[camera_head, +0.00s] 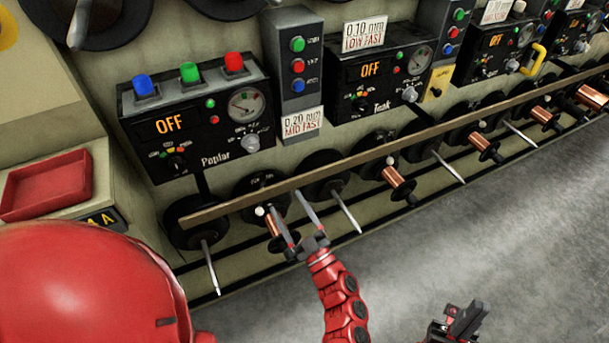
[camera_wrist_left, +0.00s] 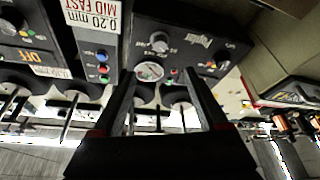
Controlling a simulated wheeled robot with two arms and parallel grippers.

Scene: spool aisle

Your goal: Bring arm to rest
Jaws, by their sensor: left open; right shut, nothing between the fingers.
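My left gripper (camera_head: 286,201) is open at the end of the red arm, in front of the wooden rail. Its two dark fingers reach up toward the machines. In the left wrist view the left gripper (camera_wrist_left: 160,76) shows two spread fingers with nothing held between them. A copper spool (camera_head: 271,225) is partly hidden behind one of its fingers in the head view; contact cannot be told. My right gripper (camera_head: 466,318) is shut and empty over the grey floor, low in the picture.
A wooden rail (camera_head: 335,165) runs along the row of dark reels and metal pegs. The Poplar panel (camera_head: 196,115) and Teak panel (camera_head: 377,73) read OFF. A red tray (camera_head: 47,185) is at left. The grey floor (camera_head: 500,240) at right is clear.

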